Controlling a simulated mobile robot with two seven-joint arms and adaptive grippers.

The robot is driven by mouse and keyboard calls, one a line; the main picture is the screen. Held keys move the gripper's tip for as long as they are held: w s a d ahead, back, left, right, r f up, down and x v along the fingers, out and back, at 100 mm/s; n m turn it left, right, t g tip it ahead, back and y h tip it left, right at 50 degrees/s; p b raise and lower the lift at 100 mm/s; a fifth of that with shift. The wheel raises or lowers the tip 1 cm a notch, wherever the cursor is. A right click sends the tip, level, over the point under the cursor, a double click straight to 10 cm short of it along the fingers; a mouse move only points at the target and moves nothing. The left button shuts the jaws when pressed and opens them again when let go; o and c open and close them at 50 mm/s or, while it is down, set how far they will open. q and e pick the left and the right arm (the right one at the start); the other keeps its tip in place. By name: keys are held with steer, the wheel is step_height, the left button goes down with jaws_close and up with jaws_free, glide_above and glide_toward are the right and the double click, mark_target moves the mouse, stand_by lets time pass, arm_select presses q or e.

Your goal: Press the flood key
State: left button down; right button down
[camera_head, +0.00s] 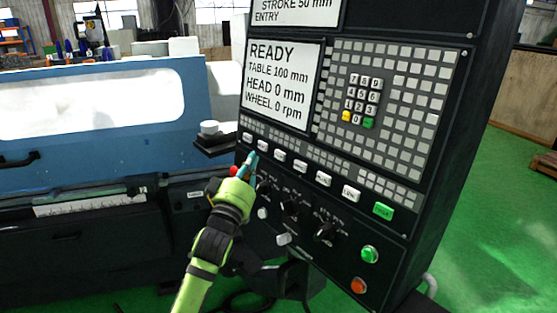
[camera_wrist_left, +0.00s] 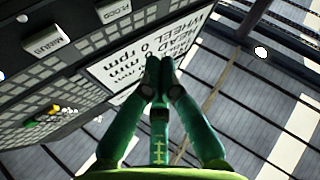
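The control panel (camera_head: 300,140) carries a slanted row of white keys below its screen. A key that appears to read FLOOD (camera_wrist_left: 117,10) shows at the top of the left wrist view, upside down. In the head view the labels in the row are too small for me to tell which key it is. My left gripper (camera_head: 250,160) is in front of the left part of the row. In the left wrist view its fingertips (camera_wrist_left: 159,76) are together with nothing between them. I cannot tell from these views whether they touch the panel. My right gripper is not in view.
A green key (camera_head: 383,211) ends the row at the right. Knobs (camera_head: 327,232), a green button (camera_head: 369,254) and an orange button (camera_head: 358,286) sit below. The screen (camera_head: 281,83) reads READY. The blue grinder (camera_head: 185,85) stands at the left. Green floor is open at the right.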

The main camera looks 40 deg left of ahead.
mark_target(276, 150)
arm_select(q)
steer(key=shift+w+d+f+b, duration=0.15)
steer(key=shift+w+d+b, duration=0.1)
steer(key=shift+w, duration=0.55)
steer(key=shift+w+d+f+b, duration=0.15)
steer(key=shift+w+d+b, duration=0.05)
steer(key=shift+w, duration=0.6)
steer(key=shift+w+d+f+b, duration=0.15)
steer(key=shift+w+d+b, duration=0.1)
steer(key=shift+w, duration=0.55)
steer(key=shift+w, duration=0.1)
steer(key=shift+w+d+f, duration=0.1)
steer(key=shift+w, duration=0.2)
steer(key=shift+w+d, duration=0.1)
steer(key=shift+w, duration=0.25)
steer(key=shift+s, duration=0.1)
stand_by(0.4)
steer(key=shift+s+a+p, duration=0.2)
steer(key=shift+s+p, duration=0.15)
steer(key=shift+s, duration=0.35)
